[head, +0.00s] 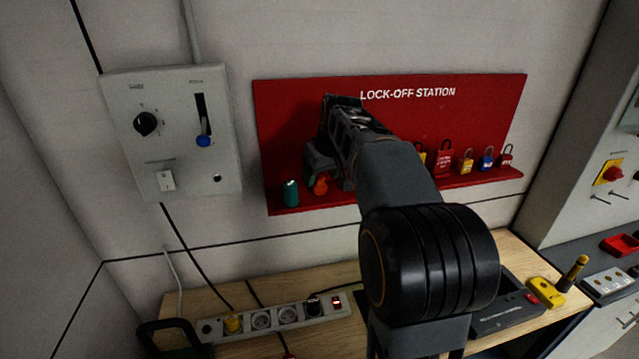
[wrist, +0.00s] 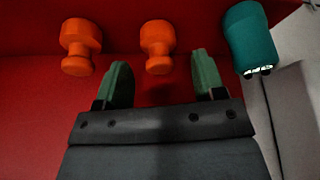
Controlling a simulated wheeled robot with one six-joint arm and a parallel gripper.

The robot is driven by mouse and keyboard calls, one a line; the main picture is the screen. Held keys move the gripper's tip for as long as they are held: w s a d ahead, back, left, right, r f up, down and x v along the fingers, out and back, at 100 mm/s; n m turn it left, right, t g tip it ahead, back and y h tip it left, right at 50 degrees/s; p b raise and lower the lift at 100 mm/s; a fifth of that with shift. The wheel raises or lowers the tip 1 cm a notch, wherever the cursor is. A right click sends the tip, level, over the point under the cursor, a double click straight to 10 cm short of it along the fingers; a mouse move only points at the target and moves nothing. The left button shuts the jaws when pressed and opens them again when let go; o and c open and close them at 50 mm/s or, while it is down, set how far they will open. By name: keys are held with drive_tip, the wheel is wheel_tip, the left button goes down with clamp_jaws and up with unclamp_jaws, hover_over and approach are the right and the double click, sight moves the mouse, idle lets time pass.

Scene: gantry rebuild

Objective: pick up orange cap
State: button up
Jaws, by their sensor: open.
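Two orange caps show in the wrist view, side by side against red: one in the middle (wrist: 156,48) and one to the left (wrist: 80,47). In the head view, orange (head: 320,186) shows on the red shelf, partly hidden by my gripper (head: 319,168); I cannot tell which cap it is. In the wrist view my gripper (wrist: 161,60) is open and empty. Its two green fingers point toward the caps, with the middle cap lying between and just beyond the fingertips. The left cap is outside the left finger.
A teal cylinder (head: 291,193) stands on the shelf left of the orange, close to the right finger in the wrist view (wrist: 249,38). The red lock-off board (head: 490,110) holds several padlocks (head: 466,162) at right. Below is a wooden table (head: 200,300) with a socket strip (head: 275,318).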

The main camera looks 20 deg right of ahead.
drive_tip(key=shift+w+f, duration=0.25)
drive_tip(key=shift+f, duration=0.45)
drive_tip(key=c, duration=1)
